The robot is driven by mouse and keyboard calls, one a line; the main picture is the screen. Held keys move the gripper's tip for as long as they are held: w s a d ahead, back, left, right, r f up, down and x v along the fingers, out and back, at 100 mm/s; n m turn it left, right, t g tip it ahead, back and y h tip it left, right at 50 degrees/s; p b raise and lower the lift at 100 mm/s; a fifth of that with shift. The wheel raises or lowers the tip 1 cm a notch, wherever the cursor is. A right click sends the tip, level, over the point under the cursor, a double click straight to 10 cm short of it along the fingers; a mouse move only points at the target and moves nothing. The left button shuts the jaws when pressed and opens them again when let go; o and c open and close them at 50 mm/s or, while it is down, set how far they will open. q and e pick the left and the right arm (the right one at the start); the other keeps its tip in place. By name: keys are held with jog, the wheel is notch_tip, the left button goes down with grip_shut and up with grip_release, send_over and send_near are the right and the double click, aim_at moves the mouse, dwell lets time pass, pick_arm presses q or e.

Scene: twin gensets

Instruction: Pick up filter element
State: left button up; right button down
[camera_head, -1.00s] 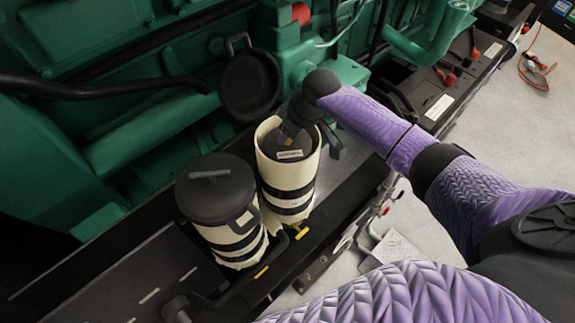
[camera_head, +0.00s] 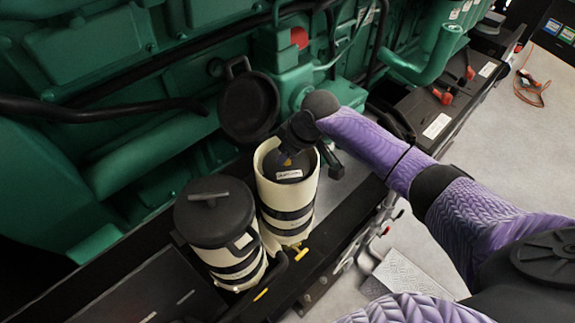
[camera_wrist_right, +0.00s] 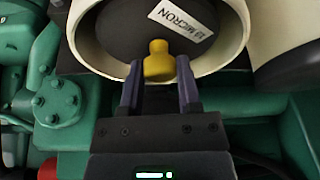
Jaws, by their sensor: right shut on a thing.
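The filter element (camera_head: 290,178) is a dark cylinder with a white label, inside the open cream canister (camera_head: 285,205) with black bands. In the right wrist view its dark top (camera_wrist_right: 115,35) shows a "MICRON" label and a yellow knob (camera_wrist_right: 159,62). My right gripper (camera_wrist_right: 160,76) is shut on this knob, one finger on each side. In the head view, my right gripper (camera_head: 288,160) is above the canister's mouth, partly hidden by its own wrist. The element's lower part is hidden inside the canister. My left gripper is not in view.
A second cream canister (camera_head: 235,268) with a black lid (camera_head: 213,212) stands at the front left. An open black round lid (camera_head: 248,106) is behind the open canister. The green engine (camera_head: 150,165) fills the back.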

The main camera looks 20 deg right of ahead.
notch_tip(320, 180, up, 28)
jog(key=p, duration=0.3)
jog(key=shift+f, duration=0.15)
